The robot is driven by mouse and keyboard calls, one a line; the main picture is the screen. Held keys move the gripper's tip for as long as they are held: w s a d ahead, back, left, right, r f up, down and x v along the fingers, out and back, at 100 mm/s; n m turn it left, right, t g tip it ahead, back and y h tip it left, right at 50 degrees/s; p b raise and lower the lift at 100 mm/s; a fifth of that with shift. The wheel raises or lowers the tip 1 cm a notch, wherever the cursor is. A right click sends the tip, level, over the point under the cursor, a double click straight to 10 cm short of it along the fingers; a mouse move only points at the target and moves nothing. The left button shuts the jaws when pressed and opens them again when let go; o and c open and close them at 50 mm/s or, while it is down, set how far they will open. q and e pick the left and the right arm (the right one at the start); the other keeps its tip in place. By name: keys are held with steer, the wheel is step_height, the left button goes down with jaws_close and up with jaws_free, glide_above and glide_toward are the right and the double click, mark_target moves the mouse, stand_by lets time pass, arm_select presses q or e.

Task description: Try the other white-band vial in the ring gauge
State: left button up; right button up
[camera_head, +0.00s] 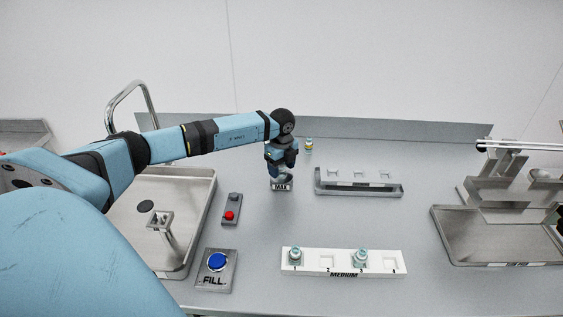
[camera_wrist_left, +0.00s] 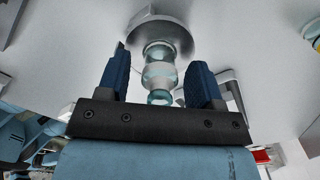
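My left gripper (camera_head: 281,170) points down over the ring gauge (camera_head: 282,187), a small grey piece with dark lettering. In the left wrist view a clear teal vial with a whitish band (camera_wrist_left: 160,72) stands between the two blue fingers (camera_wrist_left: 162,85), its far end at the round grey gauge (camera_wrist_left: 160,30). A gap shows on both sides of the vial, so the fingers are open around it. How deep it sits in the gauge I cannot tell. Two teal-capped vials stand in slots 1 (camera_head: 295,256) and 3 (camera_head: 361,258) of the white MEDIUM rack (camera_head: 344,275). My right gripper is out of view.
A vial with a yellow band (camera_head: 309,146) stands behind the gauge. A metal rack (camera_head: 360,189) is right of it. A red-button box (camera_head: 231,210), a FILL button (camera_head: 217,262) and a sink tray (camera_head: 199,190) lie left. A metal machine (camera_head: 495,245) stands at right.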

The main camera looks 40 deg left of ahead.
arm_select(q)
step_height(320, 180, up, 14)
steer(key=shift+b, duration=0.45)
steer(key=shift+f, duration=0.15)
stand_by(1.0)
